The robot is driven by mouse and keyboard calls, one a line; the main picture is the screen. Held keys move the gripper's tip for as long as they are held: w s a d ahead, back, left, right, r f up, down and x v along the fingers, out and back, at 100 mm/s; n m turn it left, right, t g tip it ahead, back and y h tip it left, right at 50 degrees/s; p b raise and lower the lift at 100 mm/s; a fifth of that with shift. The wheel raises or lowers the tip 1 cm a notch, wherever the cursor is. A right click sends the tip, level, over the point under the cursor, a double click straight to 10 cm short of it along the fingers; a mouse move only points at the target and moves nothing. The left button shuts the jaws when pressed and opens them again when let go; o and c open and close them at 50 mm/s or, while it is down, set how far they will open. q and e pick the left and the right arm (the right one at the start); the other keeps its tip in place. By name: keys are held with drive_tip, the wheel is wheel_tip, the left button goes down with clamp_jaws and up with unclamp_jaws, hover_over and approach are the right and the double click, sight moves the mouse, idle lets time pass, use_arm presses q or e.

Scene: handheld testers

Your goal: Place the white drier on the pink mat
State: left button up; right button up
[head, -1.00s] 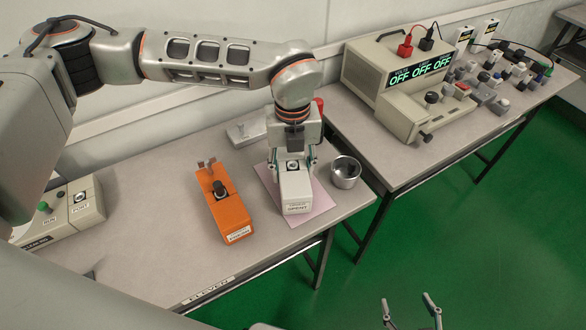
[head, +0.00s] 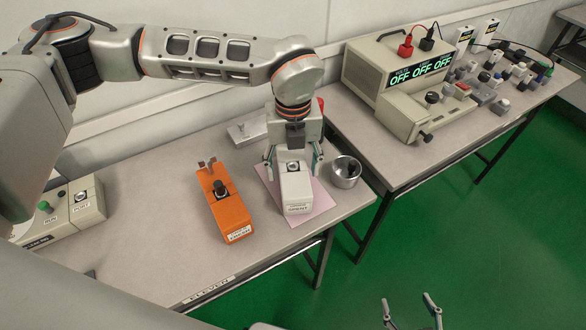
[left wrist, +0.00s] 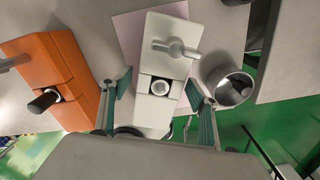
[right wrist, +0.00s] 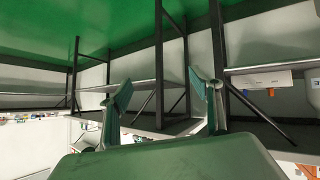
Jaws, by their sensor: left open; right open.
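The white drier (head: 296,192) rests on the pink mat (head: 313,213) near the right end of the left table. It also shows in the left wrist view (left wrist: 158,100), with the mat (left wrist: 126,32) showing around its far part. My left gripper (head: 294,166) is open above the drier, its fingers apart on either side of the drier's body. In the left wrist view the fingers (left wrist: 158,106) stand clear of its sides. My right gripper (head: 412,306) is open and empty over the green floor, away from the tables.
An orange tester (head: 227,208) stands left of the mat. A metal cup (head: 345,172) stands close on the right, near the table edge. A grey metal piece (head: 246,129) lies behind. A beige power unit (head: 402,75) stands on the other table.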

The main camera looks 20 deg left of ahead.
use_arm(q)
wheel_tip(320, 180, up, 11)
drive_tip(key=p, duration=0.1)
idle(0.6)
